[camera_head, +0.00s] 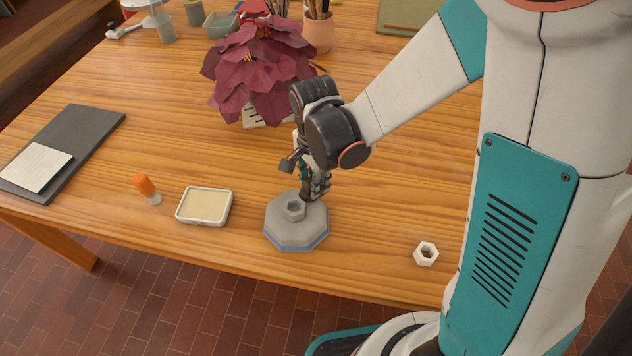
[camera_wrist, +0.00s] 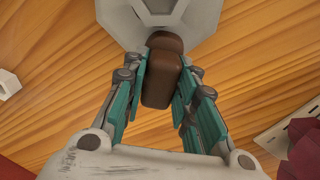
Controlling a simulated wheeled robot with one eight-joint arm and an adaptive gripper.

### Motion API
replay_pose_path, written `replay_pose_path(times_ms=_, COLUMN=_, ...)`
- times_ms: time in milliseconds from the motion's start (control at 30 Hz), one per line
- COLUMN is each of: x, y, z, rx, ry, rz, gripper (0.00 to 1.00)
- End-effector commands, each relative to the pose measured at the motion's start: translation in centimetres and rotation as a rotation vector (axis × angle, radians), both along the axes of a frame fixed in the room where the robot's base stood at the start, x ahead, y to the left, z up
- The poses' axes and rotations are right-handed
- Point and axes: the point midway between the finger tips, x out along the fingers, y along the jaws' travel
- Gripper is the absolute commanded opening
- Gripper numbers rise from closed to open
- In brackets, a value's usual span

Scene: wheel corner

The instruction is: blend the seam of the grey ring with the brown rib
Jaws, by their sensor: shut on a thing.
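The grey ring (camera_head: 294,210), a small hexagonal piece with a hole, sits on the grey octagonal wheel (camera_head: 283,236). In the wrist view, part of the grey ring (camera_wrist: 168,17) shows at the top edge, cut off by the frame. My gripper (camera_head: 314,190) is just behind and right of the ring. In the wrist view its teal fingers (camera_wrist: 166,75) are shut on the brown rib (camera_wrist: 160,88). The rib's far end overlaps the wheel's rim in the wrist view. I cannot tell whether it touches the ring; the seam is not distinguishable.
A white hexagonal ring (camera_head: 425,254) lies right of the wheel. A shallow dish (camera_head: 205,207) and an orange-capped bottle (camera_head: 147,188) stand left. A dark red leafy plant (camera_head: 258,70) stands close behind my gripper. The table's front edge is near.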

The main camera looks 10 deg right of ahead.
Motion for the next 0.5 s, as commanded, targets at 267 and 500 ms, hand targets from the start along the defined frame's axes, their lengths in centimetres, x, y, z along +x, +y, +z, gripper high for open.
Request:
replay_pose_path(times_ms=267, x=1.4, y=0.5, z=-0.1, rx=0.0, ry=0.0, rz=0.0, gripper=0.04)
replay_pose_path(times_ms=500, x=2.5, y=0.9, z=-0.2, rx=0.0, ry=0.0, rz=0.0, gripper=0.04)
